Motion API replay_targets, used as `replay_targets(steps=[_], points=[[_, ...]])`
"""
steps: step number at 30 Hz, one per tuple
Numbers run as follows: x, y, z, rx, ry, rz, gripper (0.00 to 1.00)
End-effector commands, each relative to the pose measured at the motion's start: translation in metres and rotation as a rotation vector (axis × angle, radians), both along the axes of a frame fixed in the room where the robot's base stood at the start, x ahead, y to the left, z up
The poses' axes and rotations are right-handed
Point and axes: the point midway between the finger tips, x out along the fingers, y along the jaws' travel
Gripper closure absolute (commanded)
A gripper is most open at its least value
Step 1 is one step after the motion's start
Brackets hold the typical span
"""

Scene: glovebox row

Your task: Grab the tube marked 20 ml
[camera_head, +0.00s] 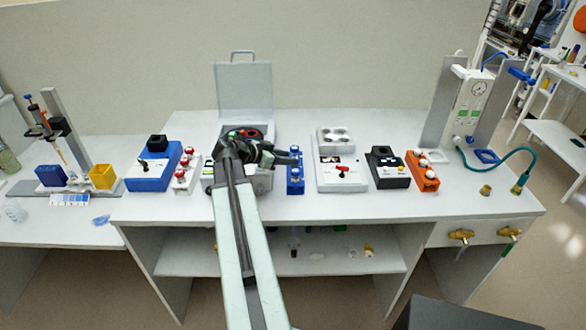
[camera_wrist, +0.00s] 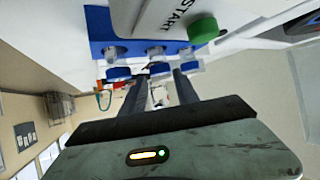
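No 20 ml marking is readable in either view. A blue rack (camera_wrist: 108,30) holds clear tubes with blue caps; one cap (camera_wrist: 160,69) shows in the middle, with one on either side. My gripper (camera_wrist: 159,80) is open, its two dark fingers apart and pointing at the rack, with the middle cap seen between them. Whether the fingers touch a tube cannot be told. In the head view my gripper (camera_head: 292,157) is above and at the blue rack (camera_head: 295,187), partly hiding it. Red-capped tubes (camera_head: 186,160) and an orange rack (camera_head: 428,184) stand farther left and right.
A centrifuge with a raised lid (camera_head: 245,92) stands behind my arm. A white device with a red switch (camera_head: 342,173) is right of the blue rack. A blue device (camera_head: 151,173) is at left. The wrist view shows a START label and green button (camera_wrist: 203,27) close by.

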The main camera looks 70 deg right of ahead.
Motion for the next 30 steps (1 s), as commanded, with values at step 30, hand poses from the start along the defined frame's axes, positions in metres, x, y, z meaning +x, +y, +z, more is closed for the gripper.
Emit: replay_targets(steps=[30], points=[[-0.018,-0.03,-0.013,0.0,0.0,0.004,1.0]])
